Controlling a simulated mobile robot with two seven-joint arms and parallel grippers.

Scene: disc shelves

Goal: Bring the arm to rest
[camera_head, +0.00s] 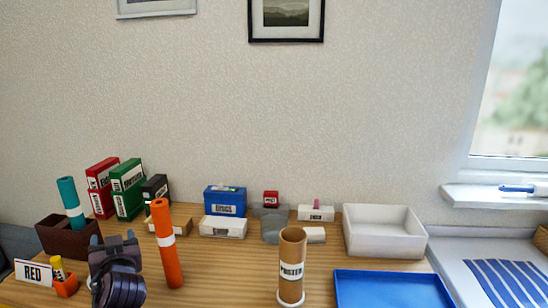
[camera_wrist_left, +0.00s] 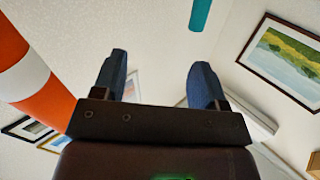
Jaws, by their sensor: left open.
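My left gripper (camera_head: 118,245) is at the lower left of the head view, over the front of the wooden table, between the dark brown box and the orange tube. In the left wrist view my left gripper (camera_wrist_left: 158,78) has its two dark blue fingers spread apart with nothing between them. The fingers are seen against the wall and pictures. An orange tube with a white band (camera_head: 168,270) stands to the right of it, close to the arm in the picture; it also shows in the left wrist view (camera_wrist_left: 60,112). My right gripper is in neither view.
A brown box (camera_head: 52,236) holds a teal tube (camera_head: 69,195). A RED sign (camera_head: 33,273) and orange cup (camera_head: 66,288) are at front left. A brown tube (camera_head: 292,250), blue tray (camera_head: 385,290) and white bin (camera_head: 400,247) are rightward. Binders and small boxes line the back.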

